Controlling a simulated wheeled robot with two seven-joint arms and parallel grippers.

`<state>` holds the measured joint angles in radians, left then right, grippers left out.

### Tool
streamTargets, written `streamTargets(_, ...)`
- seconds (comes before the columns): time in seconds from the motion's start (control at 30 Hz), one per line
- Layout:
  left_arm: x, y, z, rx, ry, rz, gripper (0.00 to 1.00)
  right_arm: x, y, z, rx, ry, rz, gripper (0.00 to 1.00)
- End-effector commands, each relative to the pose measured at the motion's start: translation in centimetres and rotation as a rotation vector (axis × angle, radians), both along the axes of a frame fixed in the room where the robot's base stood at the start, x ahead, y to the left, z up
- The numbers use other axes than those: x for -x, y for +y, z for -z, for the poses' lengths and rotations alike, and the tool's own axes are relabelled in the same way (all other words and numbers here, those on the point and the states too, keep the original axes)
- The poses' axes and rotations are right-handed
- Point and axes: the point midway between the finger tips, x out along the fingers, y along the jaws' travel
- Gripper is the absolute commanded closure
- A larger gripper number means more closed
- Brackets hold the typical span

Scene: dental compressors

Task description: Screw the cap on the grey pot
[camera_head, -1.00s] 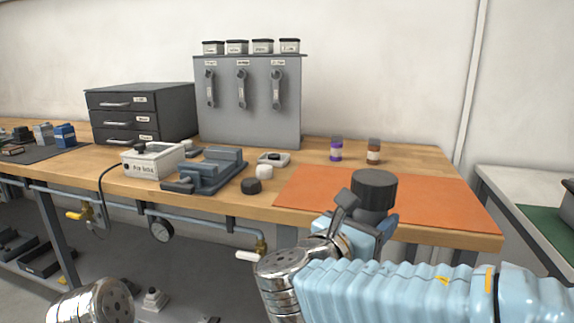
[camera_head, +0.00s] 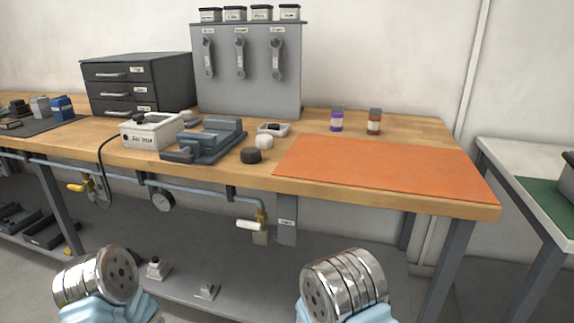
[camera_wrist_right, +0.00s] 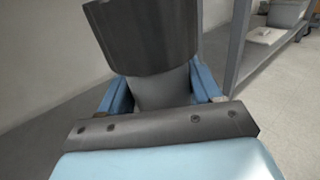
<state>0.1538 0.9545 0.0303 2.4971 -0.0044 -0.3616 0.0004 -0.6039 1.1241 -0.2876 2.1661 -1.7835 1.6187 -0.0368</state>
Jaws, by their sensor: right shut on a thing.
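In the right wrist view my right gripper (camera_wrist_right: 160,88) is shut on a dark grey cylindrical thing, which I take for the grey pot (camera_wrist_right: 145,38). Its broad dark part stands out beyond the blue fingers; a narrower grey part lies between them. Its top is cut off by the frame, so I cannot tell whether a cap is on it. My left gripper is out of view.
A grey vise-like fixture (camera_head: 205,140) and a white box (camera_head: 150,131) stand left of the caps. An orange mat (camera_head: 385,163) is bare. Purple (camera_head: 337,120) and brown (camera_head: 374,121) bottles stand behind it. A second table (camera_head: 510,160) is at right.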

Motion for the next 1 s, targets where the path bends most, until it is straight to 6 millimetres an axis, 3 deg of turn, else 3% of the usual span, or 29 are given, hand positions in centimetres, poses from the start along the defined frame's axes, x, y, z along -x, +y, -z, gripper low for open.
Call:
streamTargets(0.7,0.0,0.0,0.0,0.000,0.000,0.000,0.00,0.0,0.3,-0.1,0.000,-0.001,-0.011,0.99)
streamTargets(0.87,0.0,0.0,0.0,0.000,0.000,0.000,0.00,-0.3,2.4,0.1,0.002,0.000,-0.102,0.99)
streamTargets(1.0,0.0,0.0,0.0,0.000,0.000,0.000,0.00,-0.7,5.8,0.6,0.003,0.000,-0.252,0.99)
